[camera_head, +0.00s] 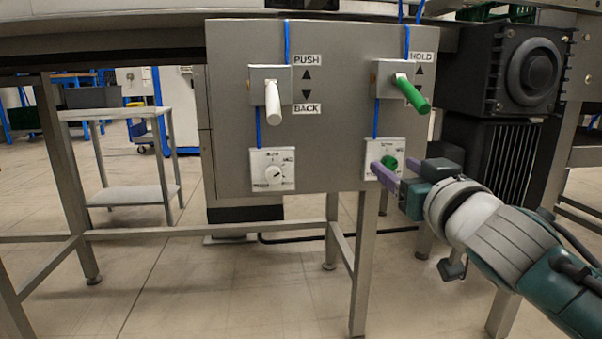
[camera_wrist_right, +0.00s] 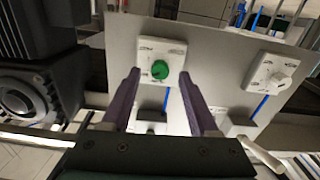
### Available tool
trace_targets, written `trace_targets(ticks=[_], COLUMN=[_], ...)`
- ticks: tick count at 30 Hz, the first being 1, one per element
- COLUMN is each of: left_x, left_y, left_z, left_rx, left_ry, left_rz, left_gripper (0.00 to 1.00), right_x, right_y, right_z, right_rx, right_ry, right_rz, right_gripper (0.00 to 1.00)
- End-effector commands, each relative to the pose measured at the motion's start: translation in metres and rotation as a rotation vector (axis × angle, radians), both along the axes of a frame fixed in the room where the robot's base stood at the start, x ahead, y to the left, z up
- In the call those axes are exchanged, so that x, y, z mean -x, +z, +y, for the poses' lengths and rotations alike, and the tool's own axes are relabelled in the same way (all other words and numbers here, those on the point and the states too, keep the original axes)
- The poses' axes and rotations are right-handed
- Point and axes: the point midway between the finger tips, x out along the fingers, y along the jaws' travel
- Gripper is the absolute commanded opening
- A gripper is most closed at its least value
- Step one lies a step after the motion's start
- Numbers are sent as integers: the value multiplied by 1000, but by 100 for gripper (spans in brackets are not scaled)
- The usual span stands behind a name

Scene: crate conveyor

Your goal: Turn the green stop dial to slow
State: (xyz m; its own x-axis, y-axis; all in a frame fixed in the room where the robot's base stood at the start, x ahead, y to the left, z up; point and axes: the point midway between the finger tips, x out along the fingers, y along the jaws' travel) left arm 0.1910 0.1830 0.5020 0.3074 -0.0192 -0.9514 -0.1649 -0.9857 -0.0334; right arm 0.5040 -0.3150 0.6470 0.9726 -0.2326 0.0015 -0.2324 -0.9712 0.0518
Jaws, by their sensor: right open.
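The green stop dial (camera_head: 389,163) sits on a white plate at the lower right of the grey control panel (camera_head: 335,150). It also shows in the right wrist view (camera_wrist_right: 160,70), where the picture is turned over. My right gripper (camera_head: 388,172) is open, its purple fingers reaching toward the plate. In the right wrist view its fingertips (camera_wrist_right: 159,76) stand on either side of the dial, with visible gaps; whether they reach its depth I cannot tell. The scale words and the dial's exact setting are too small to read. My left gripper is not in view.
A white dial (camera_head: 273,173) is at the panel's lower left. Above are a white lever (camera_head: 272,103) and a green lever (camera_head: 411,93), which sticks out above my right gripper. A black motor (camera_head: 505,68) stands right of the panel. Floor below is mostly clear between the legs.

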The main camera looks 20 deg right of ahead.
Motion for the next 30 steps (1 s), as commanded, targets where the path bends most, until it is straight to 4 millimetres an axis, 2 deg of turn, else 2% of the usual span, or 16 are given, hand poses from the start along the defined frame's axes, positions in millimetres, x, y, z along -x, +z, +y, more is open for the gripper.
trace_targets(ticks=[5,14,30], left_x=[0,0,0], left_y=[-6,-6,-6], left_z=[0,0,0], left_rx=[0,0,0], left_ry=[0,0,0], left_rz=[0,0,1], left_gripper=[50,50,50], right_x=[-13,-14,-14], right_y=[-1,0,0], right_z=[-4,-4,-4], right_rx=[0,0,0], right_ry=[-1,-1,-1], right_rz=[0,1,1], right_gripper=[61,60,0])
